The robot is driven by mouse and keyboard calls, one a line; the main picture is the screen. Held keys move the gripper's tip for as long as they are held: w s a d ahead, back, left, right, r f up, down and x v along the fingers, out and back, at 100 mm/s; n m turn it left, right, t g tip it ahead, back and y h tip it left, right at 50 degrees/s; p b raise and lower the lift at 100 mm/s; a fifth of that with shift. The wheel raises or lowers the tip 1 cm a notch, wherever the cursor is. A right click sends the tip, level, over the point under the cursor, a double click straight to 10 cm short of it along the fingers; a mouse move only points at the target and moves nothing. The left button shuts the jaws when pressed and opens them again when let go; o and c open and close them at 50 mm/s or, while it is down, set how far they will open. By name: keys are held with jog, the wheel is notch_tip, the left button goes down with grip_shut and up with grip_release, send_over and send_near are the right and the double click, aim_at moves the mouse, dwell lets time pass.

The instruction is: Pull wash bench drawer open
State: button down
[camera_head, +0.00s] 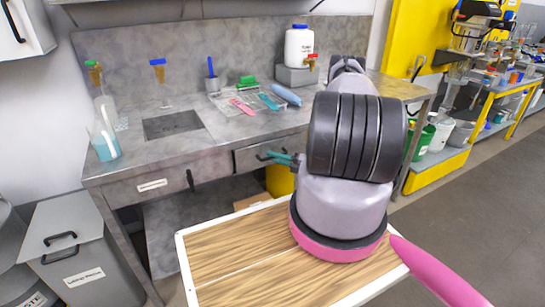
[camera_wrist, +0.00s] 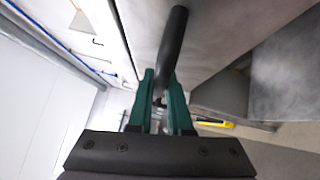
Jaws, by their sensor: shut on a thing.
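The grey wash bench (camera_head: 215,128) stands along the back wall and has a sink in its top. In the wrist view my gripper (camera_wrist: 162,78) is shut on the black bar handle (camera_wrist: 173,42), which runs away between the two fingers. The handle is mostly hidden by the fingers in the head view. The left drawer (camera_head: 150,186) has a white label and a dark handle (camera_head: 190,180), and it looks closed.
On the bench stand a wash bottle (camera_head: 106,143), a white jug (camera_head: 299,46) and several brushes. My wood-topped base lies in front of the bench. A grey bin (camera_head: 82,255) is at the left. Open floor (camera_head: 460,230) lies at the right, beside yellow shelving.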

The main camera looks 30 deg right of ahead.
jog(key=s+d, duration=0.1)
jog(key=s, duration=2.8)
jog(key=shift+s, duration=0.2)
jog(key=c, duration=0.8)
grip_release()
jog(key=shift+c, duration=0.2)
jog(key=v, duration=1.1)
jog(key=shift+w, duration=0.1)
